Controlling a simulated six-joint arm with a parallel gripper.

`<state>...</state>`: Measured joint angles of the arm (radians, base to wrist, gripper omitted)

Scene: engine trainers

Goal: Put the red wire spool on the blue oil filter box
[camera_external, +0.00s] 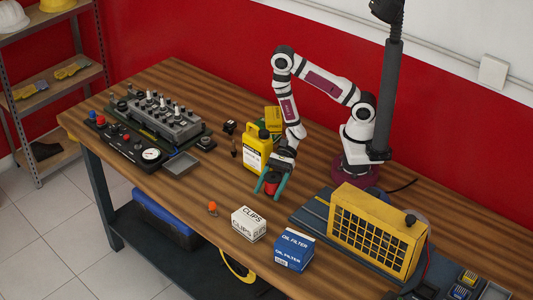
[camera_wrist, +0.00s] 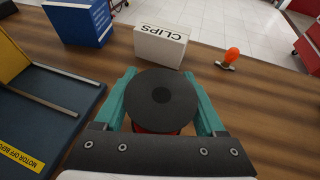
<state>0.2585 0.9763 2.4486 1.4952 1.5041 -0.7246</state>
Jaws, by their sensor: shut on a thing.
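The red wire spool (camera_external: 271,184) has dark round end discs. My gripper (camera_external: 270,190) is shut on it, with a green finger on each side. In the wrist view the spool's dark top disc (camera_wrist: 161,97) fills the space between the fingers, and a little red shows below it. Whether the spool touches the table is hard to tell. The blue oil filter box (camera_external: 294,250) has a white top band and stands near the table's front edge, to the right of and nearer the camera than my gripper. It also shows at the upper left of the wrist view (camera_wrist: 82,24).
A white clips box (camera_external: 249,223) stands between the spool and the blue box. An orange-topped part (camera_external: 212,208) lies left of it. A yellow bottle (camera_external: 257,147) stands just behind my gripper. A yellow-framed radiator unit (camera_external: 375,232) stands to the right.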

